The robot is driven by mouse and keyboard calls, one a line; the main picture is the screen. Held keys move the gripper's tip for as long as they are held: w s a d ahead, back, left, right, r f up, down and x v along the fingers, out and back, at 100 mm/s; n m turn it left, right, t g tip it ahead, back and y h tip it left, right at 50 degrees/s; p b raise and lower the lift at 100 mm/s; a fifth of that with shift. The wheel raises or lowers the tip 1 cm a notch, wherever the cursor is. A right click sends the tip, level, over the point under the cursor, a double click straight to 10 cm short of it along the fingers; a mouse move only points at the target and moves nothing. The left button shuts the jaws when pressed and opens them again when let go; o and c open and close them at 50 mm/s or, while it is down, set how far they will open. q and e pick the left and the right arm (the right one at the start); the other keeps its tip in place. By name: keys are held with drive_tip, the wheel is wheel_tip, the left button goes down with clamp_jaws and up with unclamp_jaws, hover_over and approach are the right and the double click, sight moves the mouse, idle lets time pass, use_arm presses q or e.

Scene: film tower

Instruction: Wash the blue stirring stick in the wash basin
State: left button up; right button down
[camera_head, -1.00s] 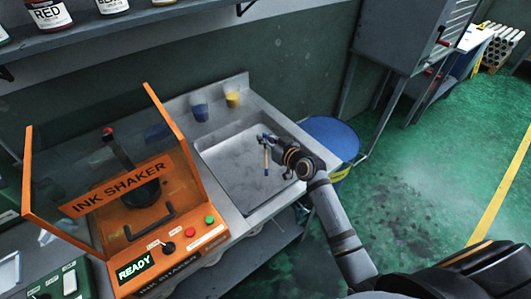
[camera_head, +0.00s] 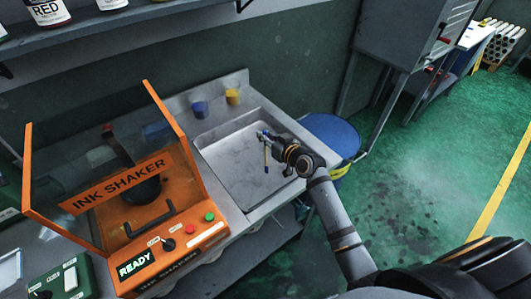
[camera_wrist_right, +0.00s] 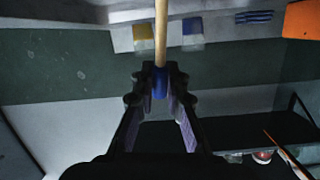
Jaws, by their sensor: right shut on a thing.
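My right gripper (camera_head: 268,138) is above the wash basin (camera_head: 222,143), a square grey sink in the counter. I cannot tell whether the tip touches the basin floor. My left gripper is not in view.
A blue drum (camera_head: 331,137) is right of the counter.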

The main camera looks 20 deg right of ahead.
drive_tip(key=shift+r, duration=0.15)
idle(0.3)
wheel_tip(320, 180, up, 12)
drive_tip(key=p, duration=1)
drive_tip(key=shift+f, duration=0.2)
drive_tip(key=shift+r, duration=0.1)
idle(1.6)
wheel_tip(320, 180, up, 4)
drive_tip(key=p, duration=0.3)
drive_tip(key=shift+p, duration=0.35)
drive_tip(key=shift+f, duration=0.2)
